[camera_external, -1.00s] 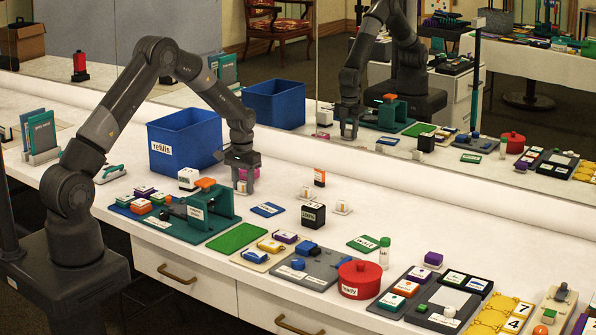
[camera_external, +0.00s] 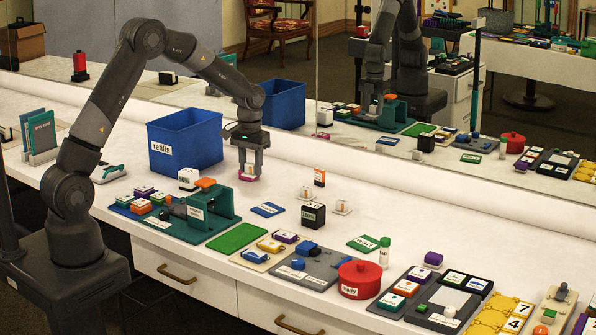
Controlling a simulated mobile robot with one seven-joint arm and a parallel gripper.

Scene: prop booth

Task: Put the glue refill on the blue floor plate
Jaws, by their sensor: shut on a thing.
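My gripper (camera_external: 249,174) is shut on a small white-and-pink block (camera_external: 248,178), held just right of the blue bin and a little above the white counter. Its label is too small to read, so I cannot confirm that it is the glue refill. A flat blue plate (camera_external: 267,209) lies on the counter below and slightly right of my gripper, with nothing on it. It fits the blue floor plate. The fingers partly hide the held block.
The blue "refills" bin (camera_external: 186,165) stands to the left. A teal fixture (camera_external: 208,222) and a green plate (camera_external: 236,239) are in front. A black block (camera_external: 313,215) and small white pieces (camera_external: 342,206) stand to the right. A mirror backs the counter.

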